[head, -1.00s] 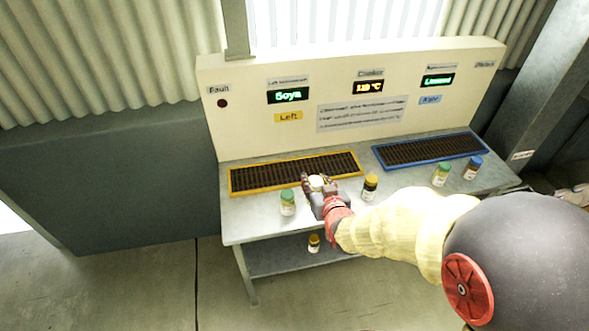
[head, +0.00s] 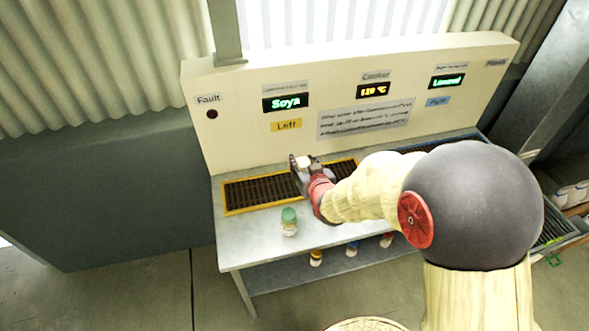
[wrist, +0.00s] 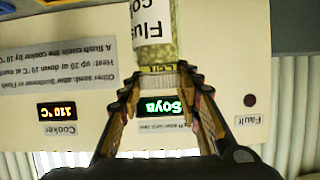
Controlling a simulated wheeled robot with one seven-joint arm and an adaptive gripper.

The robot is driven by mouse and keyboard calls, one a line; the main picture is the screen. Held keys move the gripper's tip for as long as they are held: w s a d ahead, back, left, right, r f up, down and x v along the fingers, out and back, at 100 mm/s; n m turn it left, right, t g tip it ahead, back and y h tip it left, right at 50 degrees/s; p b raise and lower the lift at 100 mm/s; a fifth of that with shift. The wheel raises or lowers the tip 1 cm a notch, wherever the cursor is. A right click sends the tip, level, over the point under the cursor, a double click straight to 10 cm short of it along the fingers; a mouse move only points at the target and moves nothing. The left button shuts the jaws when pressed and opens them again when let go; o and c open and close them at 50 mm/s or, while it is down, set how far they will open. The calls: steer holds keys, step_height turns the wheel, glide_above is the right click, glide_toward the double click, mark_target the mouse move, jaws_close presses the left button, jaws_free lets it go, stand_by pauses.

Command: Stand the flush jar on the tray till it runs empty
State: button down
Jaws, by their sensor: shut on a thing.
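My gripper (head: 303,167) is over the right part of the yellow-rimmed left tray (head: 229,207), shut on a jar whose pale top (head: 305,160) shows between the fingers. In the wrist view the flush jar (wrist: 153,52) has a white label starting "Flush" and yellow-green contents. It lies at and beyond the fingertips (wrist: 158,80). The view is upside down, and I cannot tell whether the jar touches the tray. The blue-rimmed right tray (head: 476,136) is mostly hidden behind my arm.
A green-lidded jar (head: 289,222) stands on the bench in front of the left tray. Several jars (head: 352,249) stand on the lower shelf. The panel's displays read Soya (head: 286,102), 110 °C (head: 373,90) and a blurred word. The fault lamp (head: 212,114) is dark.

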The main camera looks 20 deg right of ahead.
steer(key=w+f+b, duration=0.3)
steer(key=w+f, duration=0.6)
steer(key=f, duration=0.1)
steer(key=shift+f+b, duration=0.3)
steer(key=shift+f, duration=0.1)
steer(key=shift+w, duration=0.1)
steer(key=shift+f, duration=0.2)
steer(key=c, duration=1.3)
jaws_free()
steer(key=shift+o, duration=0.2)
steer(key=shift+r, duration=0.1)
